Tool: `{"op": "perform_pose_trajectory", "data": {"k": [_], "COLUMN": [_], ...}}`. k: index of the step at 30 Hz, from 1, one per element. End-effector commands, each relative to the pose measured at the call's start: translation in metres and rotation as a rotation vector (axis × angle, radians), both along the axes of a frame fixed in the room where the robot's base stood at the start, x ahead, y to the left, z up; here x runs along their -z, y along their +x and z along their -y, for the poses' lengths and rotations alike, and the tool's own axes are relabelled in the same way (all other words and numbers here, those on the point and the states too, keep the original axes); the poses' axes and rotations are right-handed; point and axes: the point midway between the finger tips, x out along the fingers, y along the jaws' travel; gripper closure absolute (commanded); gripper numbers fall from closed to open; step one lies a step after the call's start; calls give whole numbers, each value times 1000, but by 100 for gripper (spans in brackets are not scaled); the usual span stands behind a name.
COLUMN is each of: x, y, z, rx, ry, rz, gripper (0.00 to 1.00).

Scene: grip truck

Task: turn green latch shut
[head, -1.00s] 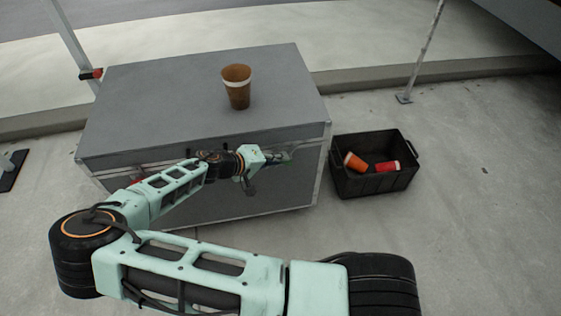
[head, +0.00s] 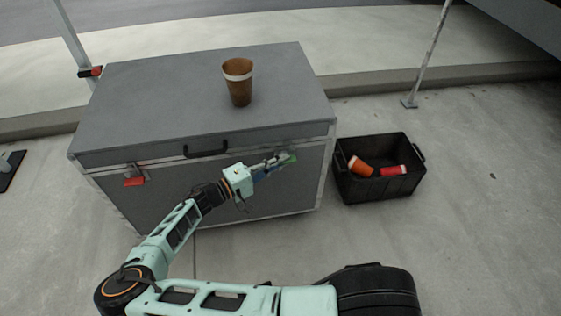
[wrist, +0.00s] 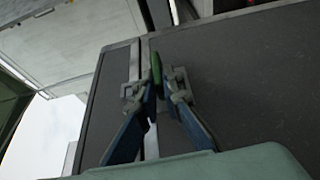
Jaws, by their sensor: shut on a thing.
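The green latch (head: 292,158) is on the right part of the grey case's front (head: 250,190), near the lid seam.
A red latch (head: 134,181) hangs at the case's left front, and a black handle (head: 206,149) is mid-front. A brown cup (head: 238,85) stands on the lid. A black crate (head: 378,188) with orange and red cans stands right of the case. Concrete floor is clear in front.

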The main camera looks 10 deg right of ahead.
Motion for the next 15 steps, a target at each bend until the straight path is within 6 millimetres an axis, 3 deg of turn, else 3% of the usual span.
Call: {"op": "perform_pose_trajectory", "data": {"k": [14, 15], "x": [0, 0], "y": [-2, -2], "z": [3, 3], "rx": [8, 8], "ry": [-16, -16], "rz": [-1, -1], "gripper": [100, 89]}}
